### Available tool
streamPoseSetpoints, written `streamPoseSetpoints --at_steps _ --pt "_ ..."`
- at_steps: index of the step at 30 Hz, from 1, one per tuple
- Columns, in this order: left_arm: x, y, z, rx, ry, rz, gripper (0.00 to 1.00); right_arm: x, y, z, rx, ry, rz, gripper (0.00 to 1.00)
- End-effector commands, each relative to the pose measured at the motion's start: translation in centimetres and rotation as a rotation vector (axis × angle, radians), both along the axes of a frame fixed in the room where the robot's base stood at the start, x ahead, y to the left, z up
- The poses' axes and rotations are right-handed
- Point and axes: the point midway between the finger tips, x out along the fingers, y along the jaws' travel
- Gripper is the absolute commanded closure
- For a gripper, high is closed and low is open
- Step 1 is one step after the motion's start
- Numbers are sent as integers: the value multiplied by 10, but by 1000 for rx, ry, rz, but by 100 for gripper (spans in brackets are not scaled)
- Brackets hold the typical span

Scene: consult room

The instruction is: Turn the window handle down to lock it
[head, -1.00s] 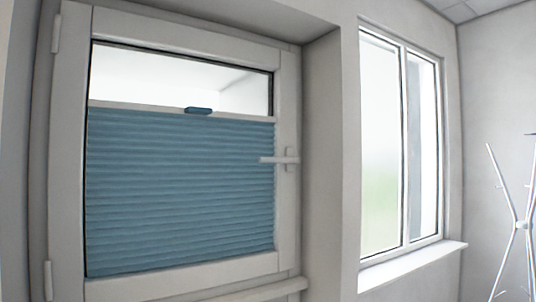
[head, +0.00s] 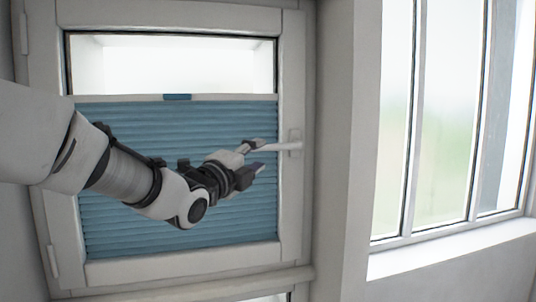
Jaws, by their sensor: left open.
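The window handle (head: 284,147) is a pale lever on the right side of the white window frame (head: 292,200). It lies about level, pointing left from its upright base plate. My left arm comes in from the left across the blue pleated blind. My left gripper (head: 260,157) is open at the free left end of the handle, one finger above the other. The handle's tip looks close to or between the fingers; I cannot tell whether they touch it. The window sash looks closed in its frame. My right gripper is not in view.
The blue blind (head: 120,235) covers most of the pane, with a small blue grip tab (head: 177,97) on its top rail. A wall corner projects right of the window. A second window (head: 440,120) with a white sill (head: 450,248) stands further right.

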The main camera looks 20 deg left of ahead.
Motion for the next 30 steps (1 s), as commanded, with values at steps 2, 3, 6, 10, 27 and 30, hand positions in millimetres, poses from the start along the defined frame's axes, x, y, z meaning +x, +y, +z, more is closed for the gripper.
streamPoseSetpoints --at_steps 2,3,6,10,27,30 --pt "5 -1 -11 0 -3 -2 58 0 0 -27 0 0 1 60" --pt "7 -2 -12 0 -4 -3 58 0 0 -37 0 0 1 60" --pt "13 -3 -12 0 -3 -2 58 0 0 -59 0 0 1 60" --pt "18 -3 -9 -1 -4 8 58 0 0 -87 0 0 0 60" --pt "69 -14 10 -4 2 7 58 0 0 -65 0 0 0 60" --pt "69 -14 10 -4 2 7 93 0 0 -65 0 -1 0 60"
